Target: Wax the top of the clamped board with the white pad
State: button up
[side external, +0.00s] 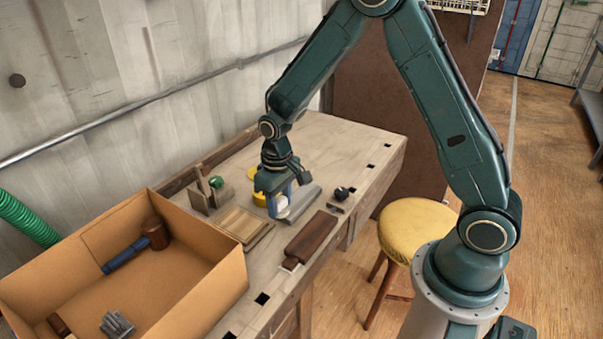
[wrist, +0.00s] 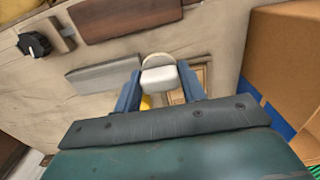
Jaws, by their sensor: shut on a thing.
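My gripper (side external: 281,208) is shut on the white pad (side external: 282,203), low over the workbench between the yellow tin and a grey piece. In the wrist view the pad (wrist: 160,79) sits between the two blue fingers, with a pale rounded part beyond it. A dark brown board (side external: 311,237) lies flat along the bench's front edge, apart from the pad; it also shows at the top of the wrist view (wrist: 125,17). A pale framed wooden panel (side external: 244,225) lies left of my gripper. I cannot tell which of these is clamped. The pad's underside is hidden.
A grey bar-like piece (side external: 301,203) lies right beside my gripper, and a yellow tin (side external: 259,199) partly behind it. A wooden holder with a green knob (side external: 216,182) stands left. A black knob on a block (side external: 342,194) is right. A cardboard box (side external: 212,291) holds a mallet (side external: 140,245).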

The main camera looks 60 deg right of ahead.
jog(key=shift+s+d, duration=0.1)
jog(key=s+d+r, duration=0.1)
jog(key=s+d, duration=0.5)
jog(key=d, duration=0.5)
jog(key=shift+s+d+r, duration=0.2)
jog(key=shift+s+r, duration=0.15)
jog(key=shift+s, duration=0.05)
jog(key=shift+f, duration=0.1)
